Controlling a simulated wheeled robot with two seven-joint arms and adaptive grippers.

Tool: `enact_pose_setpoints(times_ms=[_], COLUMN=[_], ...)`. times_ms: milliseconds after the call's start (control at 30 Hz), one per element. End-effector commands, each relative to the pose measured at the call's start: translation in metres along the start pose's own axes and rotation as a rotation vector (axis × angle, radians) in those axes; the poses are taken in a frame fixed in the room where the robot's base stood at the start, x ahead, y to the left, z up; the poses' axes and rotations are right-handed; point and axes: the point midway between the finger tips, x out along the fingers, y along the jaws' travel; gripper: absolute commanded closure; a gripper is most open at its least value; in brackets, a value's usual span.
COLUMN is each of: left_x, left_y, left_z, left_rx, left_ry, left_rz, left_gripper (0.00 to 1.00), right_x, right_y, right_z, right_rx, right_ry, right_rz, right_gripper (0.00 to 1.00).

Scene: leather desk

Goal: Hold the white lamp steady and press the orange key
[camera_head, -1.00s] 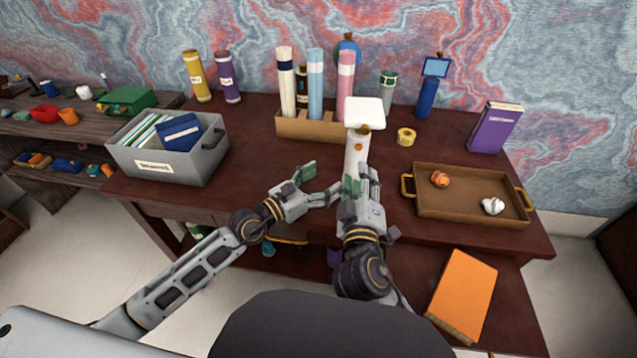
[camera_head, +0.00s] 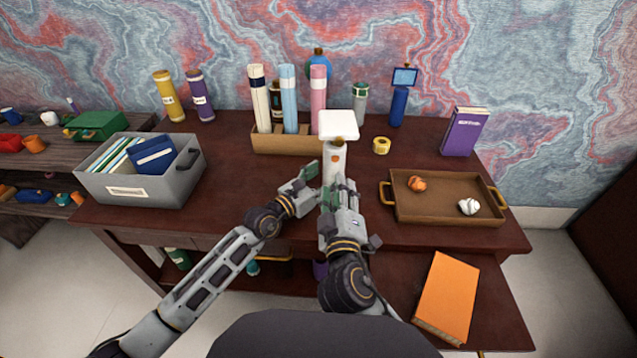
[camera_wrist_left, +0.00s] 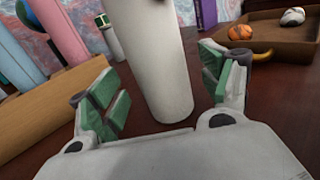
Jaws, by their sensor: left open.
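The white lamp (camera_head: 334,165) stands upright on the desk, with a flat square white head (camera_head: 339,124). The orange key (camera_head: 335,158) is on the front of its stem, below the head. My left gripper (camera_head: 317,183) is open at the left of the stem. In the left wrist view the white stem (camera_wrist_left: 150,65) stands between the green-padded fingers of this gripper (camera_wrist_left: 165,92), with a gap visible on each side. My right gripper (camera_head: 339,193) is in front of the lamp, low near its base, and hides the lower stem; its finger opening is unclear.
A wooden holder (camera_head: 287,145) with rolled tubes stands behind and left of the lamp. A yellow tape roll (camera_head: 381,145) and a brown tray (camera_head: 447,209) with two crumpled balls are to the right. A grey file bin (camera_head: 142,190) is at the left.

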Motion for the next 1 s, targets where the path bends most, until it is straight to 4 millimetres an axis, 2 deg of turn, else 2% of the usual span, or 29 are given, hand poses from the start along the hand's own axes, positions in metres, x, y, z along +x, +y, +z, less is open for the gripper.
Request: enact_pose_setpoints(times_ms=[300,767,1000], left_x=[0.025,0.030,0.030], left_y=[0.000,0.000,0.000], left_z=[0.001,0.000,0.000], left_rx=[0.000,0.000,-0.001], left_ry=[-0.002,0.000,0.000], left_rz=[0.000,0.000,0.000], left_gripper=[0.22,0.22,0.51], right_x=[0.000,0.000,0.000], right_y=[0.000,0.000,0.000], right_z=[0.000,0.000,0.000], right_rx=[0.000,0.000,0.000], right_ry=[0.000,0.000,0.000], right_rz=[0.000,0.000,0.000], right_gripper=[0.64,0.64,0.64])
